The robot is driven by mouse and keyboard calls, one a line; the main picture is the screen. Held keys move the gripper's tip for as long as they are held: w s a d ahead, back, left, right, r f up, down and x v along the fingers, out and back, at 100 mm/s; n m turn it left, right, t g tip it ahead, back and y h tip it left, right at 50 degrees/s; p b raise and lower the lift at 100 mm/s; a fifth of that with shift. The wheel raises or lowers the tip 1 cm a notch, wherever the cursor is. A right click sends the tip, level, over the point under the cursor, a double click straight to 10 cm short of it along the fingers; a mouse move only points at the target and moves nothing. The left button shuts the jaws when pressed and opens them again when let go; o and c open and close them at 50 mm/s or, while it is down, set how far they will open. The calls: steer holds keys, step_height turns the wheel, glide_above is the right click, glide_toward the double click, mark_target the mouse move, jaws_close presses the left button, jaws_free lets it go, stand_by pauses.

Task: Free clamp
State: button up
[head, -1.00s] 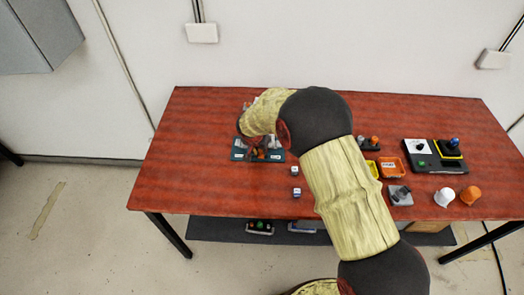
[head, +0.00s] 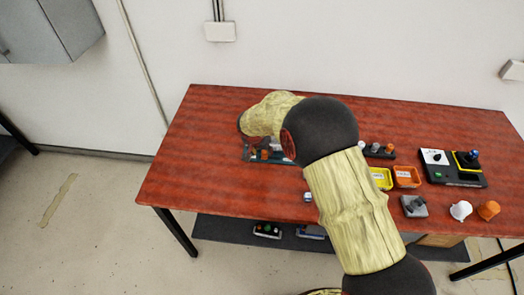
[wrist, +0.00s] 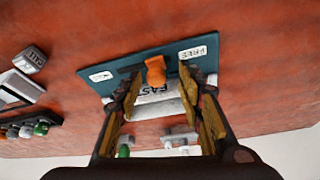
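The clamp's dark teal base plate (wrist: 217,66) lies on the red table, its label FREE at the right end and a second, unreadable label at the left. An orange piece (wrist: 155,68) stands on it, in front of a pale block with partly hidden lettering (wrist: 158,94). My gripper (wrist: 160,84) is open, its fingers apart on either side of the orange piece and pale block. I cannot tell whether a finger touches them. In the head view the plate (head: 250,157) shows below my wrist, which hides part of it.
To the right are a yellow tray (head: 382,179), an orange tray (head: 407,177), a grey device (head: 414,206), a black control box (head: 458,178), and white (head: 461,210) and orange (head: 488,210) cups. A shelf below holds devices.

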steer(key=v, duration=1.2)
stand_by(0.4)
